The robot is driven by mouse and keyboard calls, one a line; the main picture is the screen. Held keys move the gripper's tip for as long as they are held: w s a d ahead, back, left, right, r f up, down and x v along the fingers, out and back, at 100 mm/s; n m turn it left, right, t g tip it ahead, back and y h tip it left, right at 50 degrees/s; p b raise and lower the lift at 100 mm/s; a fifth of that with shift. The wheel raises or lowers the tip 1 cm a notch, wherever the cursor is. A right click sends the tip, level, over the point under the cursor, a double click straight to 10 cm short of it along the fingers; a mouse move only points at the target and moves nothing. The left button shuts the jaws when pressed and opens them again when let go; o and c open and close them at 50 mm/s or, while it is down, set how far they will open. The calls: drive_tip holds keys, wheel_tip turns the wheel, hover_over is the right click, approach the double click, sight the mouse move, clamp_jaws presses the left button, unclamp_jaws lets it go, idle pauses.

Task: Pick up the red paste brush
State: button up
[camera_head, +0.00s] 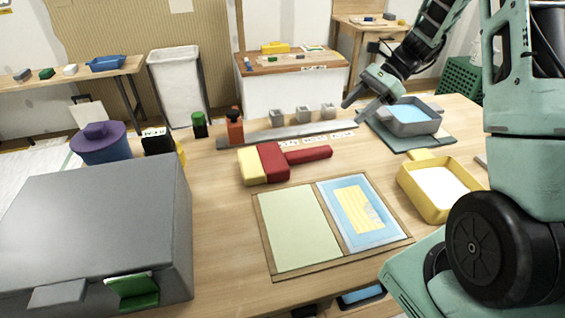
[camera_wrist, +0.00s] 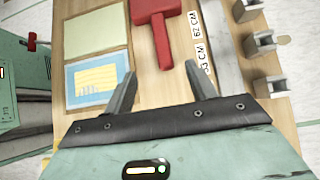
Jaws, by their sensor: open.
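The red paste brush (camera_head: 274,162) lies on the wooden table, left of centre in the head view, with its yellow bristle end to the left and its red handle pointing right. In the wrist view the red brush (camera_wrist: 154,15) shows at the top, its handle pointing down between my fingers; its bristle end is cut off there. My gripper (camera_head: 359,106) is open and empty, above the back of the table, to the right of the handle and apart from it. Its two fingers (camera_wrist: 158,85) show spread in the wrist view.
A board (camera_head: 264,246) with green and blue panels lies in front of the brush. A yellow tray (camera_head: 408,186) and a grey tray (camera_head: 387,124) stand right. A grey box (camera_head: 95,225) fills the front left. A metal ruler (camera_head: 270,134), labels and grey blocks (camera_head: 302,112) lie behind the brush.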

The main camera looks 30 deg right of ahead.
approach(309, 150)
drive_tip(key=x, duration=0.5)
drive_tip(key=shift+s+a+f+b, duration=0.15)
drive_tip(key=shift+s+b, duration=0.05)
drive_tip(key=shift+b, duration=0.1)
drive_tip(key=x, duration=0.4)
drive_tip(key=shift+w+a+f, duration=0.2)
drive_tip(key=shift+a+f, duration=0.05)
drive_tip(key=shift+f, duration=0.05)
drive_tip(key=c, duration=1.2)
drive_tip(key=shift+o, duration=0.2)
wheel_tip(309, 150, up, 10)
drive_tip(key=shift+r+p, duration=0.1)
drive_tip(key=shift+p, duration=0.35)
drive_tip(key=o, duration=0.5)
drive_tip(key=c, duration=0.5)
